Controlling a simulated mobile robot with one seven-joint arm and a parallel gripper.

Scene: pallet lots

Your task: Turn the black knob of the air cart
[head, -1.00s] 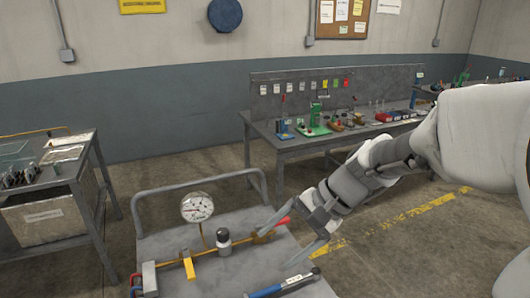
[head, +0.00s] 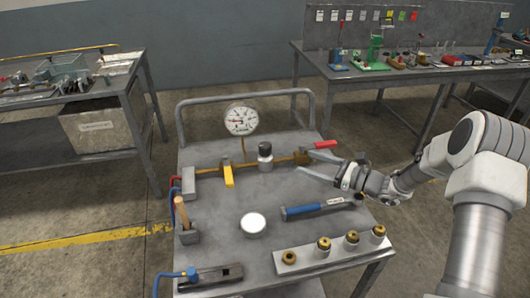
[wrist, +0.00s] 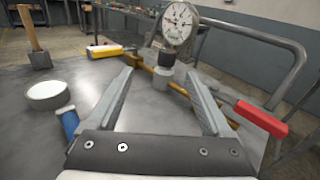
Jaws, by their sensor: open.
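The air cart (head: 220,210) is a grey wheeled table with a brass pipe along its top. The black knob (head: 265,149) sits upright on a pale body in the middle of that pipe, beside a round pressure gauge (head: 241,119). My gripper (head: 303,161) is open and empty, to the right of the knob, with its fingers pointing at it. In the wrist view the knob (wrist: 166,58) shows ahead, just beyond and between the fingertips, apart from both. The gauge (wrist: 180,22) stands behind it there.
A red lever (head: 326,145) is close beside my gripper on the right end of the pipe; a yellow lever (head: 228,175) is left of the knob. A blue-handled tool (head: 315,209), a white round dish (head: 253,225) and a fittings block (head: 325,258) lie nearer.

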